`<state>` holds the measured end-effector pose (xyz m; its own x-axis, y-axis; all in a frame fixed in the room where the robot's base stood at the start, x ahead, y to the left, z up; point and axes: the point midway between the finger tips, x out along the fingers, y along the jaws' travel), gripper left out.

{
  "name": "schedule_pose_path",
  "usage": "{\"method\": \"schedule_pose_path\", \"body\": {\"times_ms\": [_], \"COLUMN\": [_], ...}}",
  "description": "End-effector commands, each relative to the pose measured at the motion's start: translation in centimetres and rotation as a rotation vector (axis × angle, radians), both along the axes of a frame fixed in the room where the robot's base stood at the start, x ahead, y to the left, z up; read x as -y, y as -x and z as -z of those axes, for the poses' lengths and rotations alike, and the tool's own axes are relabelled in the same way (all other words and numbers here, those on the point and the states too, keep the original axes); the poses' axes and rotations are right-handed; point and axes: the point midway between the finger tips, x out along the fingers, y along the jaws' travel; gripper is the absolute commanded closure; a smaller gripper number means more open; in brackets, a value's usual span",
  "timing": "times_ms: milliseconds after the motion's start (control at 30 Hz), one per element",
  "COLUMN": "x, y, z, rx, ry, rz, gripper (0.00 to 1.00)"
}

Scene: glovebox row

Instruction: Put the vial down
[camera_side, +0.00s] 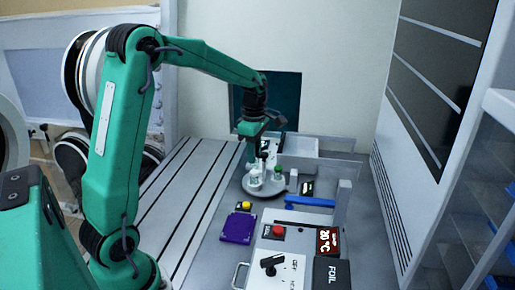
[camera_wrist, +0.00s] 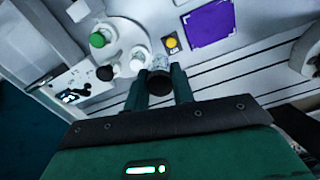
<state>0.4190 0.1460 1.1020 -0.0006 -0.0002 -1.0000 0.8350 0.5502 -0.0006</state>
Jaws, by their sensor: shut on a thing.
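My gripper (camera_wrist: 158,88) is shut on a vial with a dark cap (camera_wrist: 160,82); its pale body shows just beyond the fingertips in the wrist view. In the side view my gripper (camera_side: 252,160) is low over a round grey turntable (camera_side: 247,193). On the turntable stand a white-capped vial (camera_wrist: 138,63) close beside the held one, a black-capped vial (camera_wrist: 105,73) and a green-capped vial (camera_wrist: 97,40). The green cap also shows in the side view (camera_side: 278,169). I cannot tell whether the held vial touches the turntable.
A yellow button (camera_side: 246,206) and a purple pad (camera_side: 238,228) lie in front of the turntable. A blue bar (camera_side: 310,203), a red button (camera_side: 278,231), a 20 °C display (camera_side: 327,240) and a black FOIL box (camera_side: 331,272) are at the right front. A pale bin (camera_side: 298,146) stands behind.

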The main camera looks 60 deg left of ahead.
Motion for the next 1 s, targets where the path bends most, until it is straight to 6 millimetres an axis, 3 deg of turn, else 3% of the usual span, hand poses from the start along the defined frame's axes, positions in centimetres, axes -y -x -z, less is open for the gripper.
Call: {"method": "schedule_pose_path", "body": {"times_ms": [300, 533, 733, 1000], "x": [3.8, 5.7, 6.4, 6.5], "y": [5.3, 8.4, 9.6, 9.8], "z": [1.5, 2.7, 3.1, 3.5], "rx": [0.001, 0.000, 0.000, -0.001], "ry": [-0.001, 0.000, 0.000, 0.001], "rz": [-0.003, -0.006, -0.007, -0.008], "gripper": [0.97, 0.97, 0.97, 0.97]}}
